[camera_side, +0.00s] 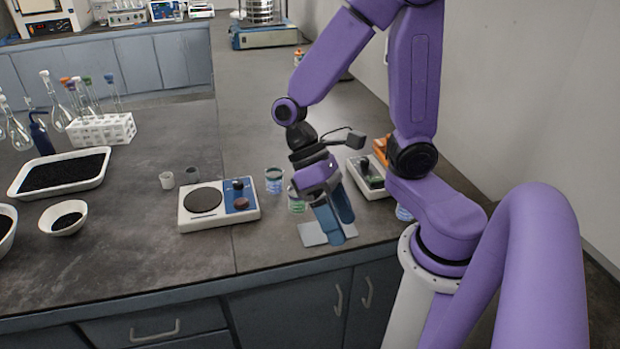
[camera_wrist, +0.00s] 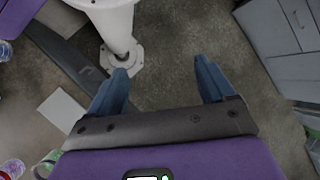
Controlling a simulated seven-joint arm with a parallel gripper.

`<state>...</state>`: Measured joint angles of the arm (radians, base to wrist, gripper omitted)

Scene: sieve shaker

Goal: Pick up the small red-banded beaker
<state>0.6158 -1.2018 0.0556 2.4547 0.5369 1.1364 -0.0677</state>
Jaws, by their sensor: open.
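In the wrist view, a small clear beaker with a red band (camera_wrist: 12,168) is cut off at the lower left corner. A green-banded beaker (camera_wrist: 45,165) stands beside it. In the side view I cannot make out the red band; my gripper may hide it. There, a green-banded beaker (camera_side: 296,203) and a teal-banded beaker (camera_side: 274,181) stand just left of my gripper (camera_side: 339,228). My gripper is open and empty, fingers pointing down near the bench's front edge. In the wrist view the bare floor shows between its fingertips (camera_wrist: 160,66).
A white square plate (camera_side: 312,235) lies under my gripper. A hotplate (camera_side: 218,204) stands to the left, a small balance-like device (camera_side: 366,178) to the right. A blue-banded beaker (camera_side: 404,213) is near my base. Farther left are a black-filled tray (camera_side: 20,187) and bowl (camera_side: 50,222).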

